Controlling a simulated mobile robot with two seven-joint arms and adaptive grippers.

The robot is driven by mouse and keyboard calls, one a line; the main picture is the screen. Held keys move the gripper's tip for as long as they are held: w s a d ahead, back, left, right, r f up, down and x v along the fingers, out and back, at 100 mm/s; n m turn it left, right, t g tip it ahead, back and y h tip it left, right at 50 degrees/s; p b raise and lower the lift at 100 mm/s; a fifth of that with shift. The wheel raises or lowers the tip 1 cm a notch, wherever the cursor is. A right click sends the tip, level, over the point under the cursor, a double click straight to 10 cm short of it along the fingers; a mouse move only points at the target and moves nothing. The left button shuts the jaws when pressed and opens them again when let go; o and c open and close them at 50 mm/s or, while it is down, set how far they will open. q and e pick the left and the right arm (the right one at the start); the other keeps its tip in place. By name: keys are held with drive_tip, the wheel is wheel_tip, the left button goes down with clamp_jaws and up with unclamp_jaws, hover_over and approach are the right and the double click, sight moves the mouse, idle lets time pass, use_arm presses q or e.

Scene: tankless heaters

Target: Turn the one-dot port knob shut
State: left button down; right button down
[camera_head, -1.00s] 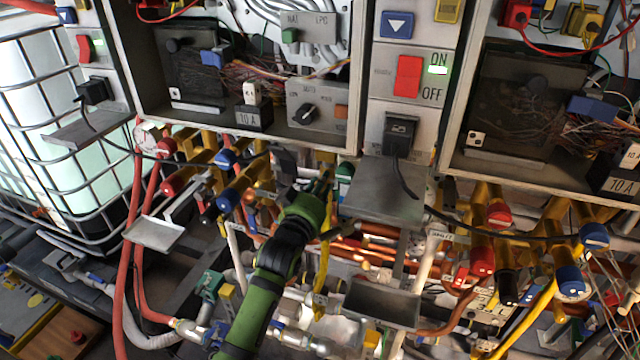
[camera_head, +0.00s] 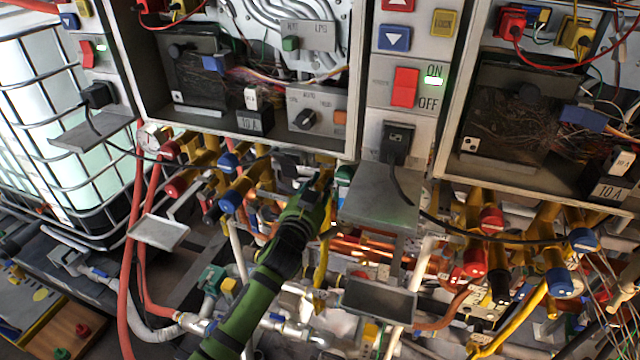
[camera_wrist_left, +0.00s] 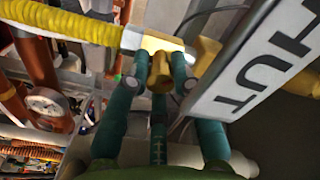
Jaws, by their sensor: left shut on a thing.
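My left gripper (camera_head: 322,180) reaches up from below to the pipes under the middle cabinet in the head view. In the left wrist view its teal fingers (camera_wrist_left: 160,70) are shut on a brass-yellow knob (camera_wrist_left: 160,80), which sits on a yellow fitting (camera_wrist_left: 152,42) with a ribbed yellow hose. No dot mark can be made out on this knob, and the fingers hide its sides. In the head view the held knob is mostly hidden by the gripper. My right gripper is not in view.
A grey metal shelf (camera_head: 378,207) juts out right of the gripper. Red (camera_head: 490,220) and blue (camera_head: 583,240) capped valves crowd the right. A black cable (camera_head: 405,185) hangs nearby.

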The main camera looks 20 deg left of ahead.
use_arm(q)
drive_tip(key=m, duration=0.4)
drive_tip(key=shift+a+f+m+p, duration=0.1)
drive_tip(key=shift+f+m+p, duration=0.1)
drive_tip(key=shift+m+p, duration=0.45)
drive_tip(key=shift+m, duration=1.65)
drive_tip(key=shift+r, duration=0.1)
drive_tip(key=c, duration=1.1)
unclamp_jaws()
drive_tip(key=shift+o, duration=0.2)
drive_tip(key=shift+s, duration=0.15)
drive_tip(key=s, duration=1.1)
drive_tip(key=shift+s+a, duration=0.3)
